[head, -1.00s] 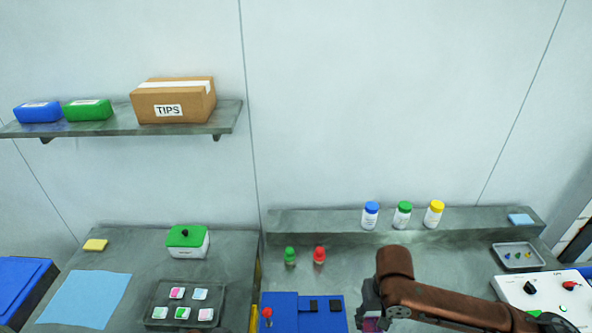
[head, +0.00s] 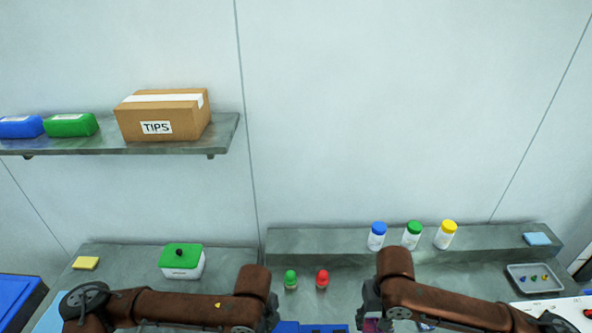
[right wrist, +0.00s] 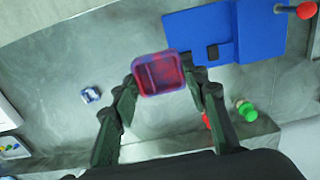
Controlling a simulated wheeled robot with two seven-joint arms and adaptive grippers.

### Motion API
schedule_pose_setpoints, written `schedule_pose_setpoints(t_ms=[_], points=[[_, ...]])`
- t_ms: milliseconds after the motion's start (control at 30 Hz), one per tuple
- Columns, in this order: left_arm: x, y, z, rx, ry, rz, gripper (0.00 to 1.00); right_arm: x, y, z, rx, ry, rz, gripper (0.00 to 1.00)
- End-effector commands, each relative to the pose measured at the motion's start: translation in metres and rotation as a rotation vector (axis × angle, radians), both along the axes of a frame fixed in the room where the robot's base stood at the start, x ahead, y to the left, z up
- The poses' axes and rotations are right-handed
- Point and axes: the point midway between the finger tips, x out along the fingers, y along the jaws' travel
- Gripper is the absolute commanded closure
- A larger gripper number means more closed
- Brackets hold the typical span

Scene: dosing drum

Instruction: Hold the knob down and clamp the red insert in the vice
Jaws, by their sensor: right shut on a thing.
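My right gripper (head: 371,310) is shut on the red insert (right wrist: 160,73), a small square piece that looks red to purple. In the head view only a pink bit of the insert shows at the bottom edge. In the right wrist view the insert is beside the blue vice (right wrist: 250,40), with two dark blocks on it, and a red ball knob (right wrist: 305,11) is at its far end. In the head view the vice (head: 315,328) is mostly cut off. My left gripper (head: 270,312) is near its left end; its fingertips are too hidden to judge.
A green-capped bottle (head: 290,279) and a red-capped bottle (head: 322,278) stand behind the vice. Three white jars, including a blue-capped one (head: 377,236), stand on a ledge. A small tray (head: 534,279) is at right. A green-lidded box (head: 181,261) is at left.

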Motion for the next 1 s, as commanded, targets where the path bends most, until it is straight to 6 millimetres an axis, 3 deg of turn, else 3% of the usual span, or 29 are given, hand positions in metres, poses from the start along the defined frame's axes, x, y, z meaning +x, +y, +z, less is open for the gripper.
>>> schedule_pose_setpoints(t_ms=[733,867,1000], points=[[0.002,0.006,0.004,0.028,0.003,-0.015,1.0,0.001,0.0,-0.002,0.002,0.001,0.014,0.81],[0.002,0.007,0.004,0.028,0.003,-0.014,1.0,0.008,0.009,-0.01,0.009,0.007,0.111,0.81],[0.002,0.007,0.004,0.028,0.003,-0.014,1.0,0.022,0.028,-0.029,0.023,0.014,0.324,0.81]])
